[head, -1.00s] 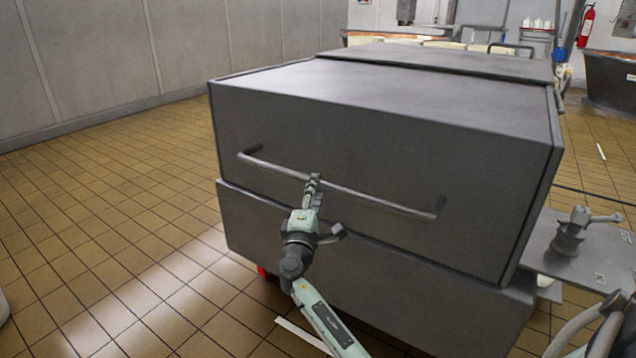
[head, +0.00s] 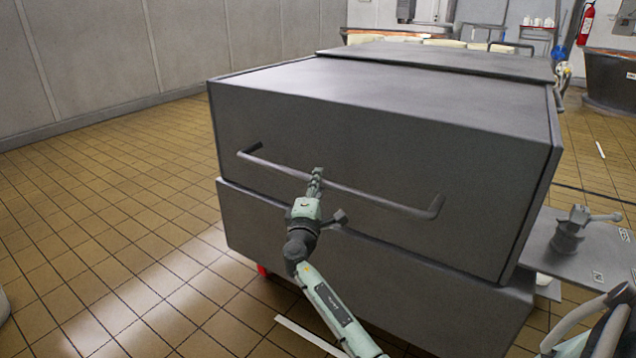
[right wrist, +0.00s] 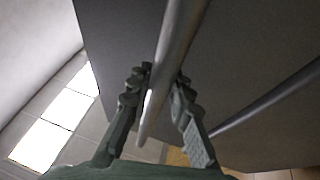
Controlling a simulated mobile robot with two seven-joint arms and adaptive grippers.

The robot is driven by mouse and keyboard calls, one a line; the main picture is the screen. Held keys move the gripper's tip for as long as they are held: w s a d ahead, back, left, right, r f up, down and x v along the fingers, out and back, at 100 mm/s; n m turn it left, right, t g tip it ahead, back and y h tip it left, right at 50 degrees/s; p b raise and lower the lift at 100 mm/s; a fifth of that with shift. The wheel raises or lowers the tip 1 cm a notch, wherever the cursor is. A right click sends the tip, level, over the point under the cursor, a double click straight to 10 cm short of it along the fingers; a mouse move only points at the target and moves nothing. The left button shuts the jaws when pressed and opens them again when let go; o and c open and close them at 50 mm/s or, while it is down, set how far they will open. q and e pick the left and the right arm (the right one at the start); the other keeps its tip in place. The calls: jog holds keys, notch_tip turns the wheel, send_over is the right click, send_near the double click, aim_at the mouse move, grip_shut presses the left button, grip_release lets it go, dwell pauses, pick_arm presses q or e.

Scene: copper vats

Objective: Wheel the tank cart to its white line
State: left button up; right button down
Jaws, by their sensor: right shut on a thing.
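The tank cart (head: 370,150) is a large dark grey metal box that fills the middle of the head view. A long bar handle (head: 385,203) runs across its near face. My right gripper (head: 316,178) is shut on this handle, left of its middle. In the right wrist view its two fingers (right wrist: 160,85) stand on either side of the handle bar (right wrist: 172,50). A white line (head: 305,334) lies on the floor at the cart's near side, partly hidden by my right arm. My left gripper is not in view.
A grey plate with a clamp-like fitting (head: 568,232) is at the cart's right, with curved pipes below. Tiled floor (head: 100,235) is open on the left, up to a panelled wall (head: 90,50). Vats and a fire extinguisher (head: 586,24) stand at the back.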

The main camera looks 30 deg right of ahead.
jog(key=shift+a+f, duration=0.15)
jog(key=shift+a, duration=0.05)
jog(key=shift+s+a+f, duration=0.1)
jog(key=shift+a+f, duration=0.05)
jog(key=shift+a, duration=0.2)
jog(key=shift+s+a+r+b, duration=0.2)
jog(key=shift+s+a, duration=0.05)
jog(key=shift+a, duration=0.2)
jog(key=shift+s+a+r+b, duration=0.15)
jog(key=shift+s+a+b, duration=0.05)
jog(key=shift+a, duration=0.25)
jog(key=c, duration=1.4)
grip_release()
jog(key=shift+w+d, duration=0.1)
jog(key=shift+w, duration=0.05)
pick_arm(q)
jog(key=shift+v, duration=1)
pick_arm(e)
jog(key=shift+o, duration=0.2)
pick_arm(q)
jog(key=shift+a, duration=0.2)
